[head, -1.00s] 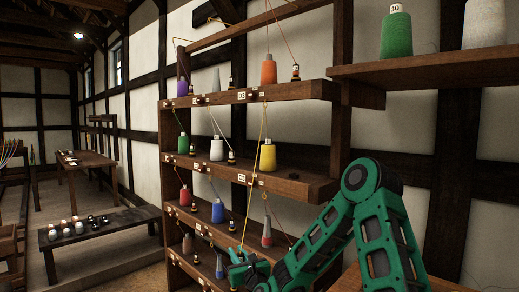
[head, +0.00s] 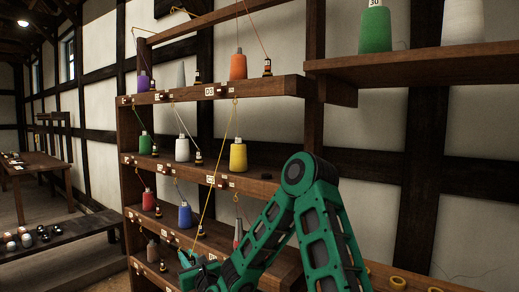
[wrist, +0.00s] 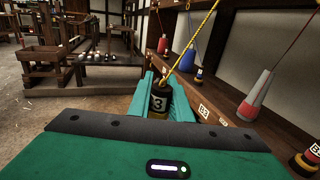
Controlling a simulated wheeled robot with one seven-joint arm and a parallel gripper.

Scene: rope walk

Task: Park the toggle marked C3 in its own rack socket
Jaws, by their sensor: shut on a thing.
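My gripper (wrist: 160,100) is shut on a dark toggle (wrist: 158,98) with a yellow band; its label shows a 3, and the letter before it is partly hidden. A yellow cord runs up from the toggle. In the head view my gripper (head: 190,262) is low in front of the rack (head: 268,182), and the cord (head: 213,178) rises to the shelf edge above the yellow cone (head: 238,156). A plate reading C3 (head: 211,180) is on the edge of that cone's shelf, well above my gripper. A dark round piece (head: 259,171), perhaps a socket, sits right of the cone.
Other shelves hold cones, including orange (head: 238,67) and blue (head: 185,215), with corded toggles. A bench (head: 60,238) stands left; floor between is clear.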

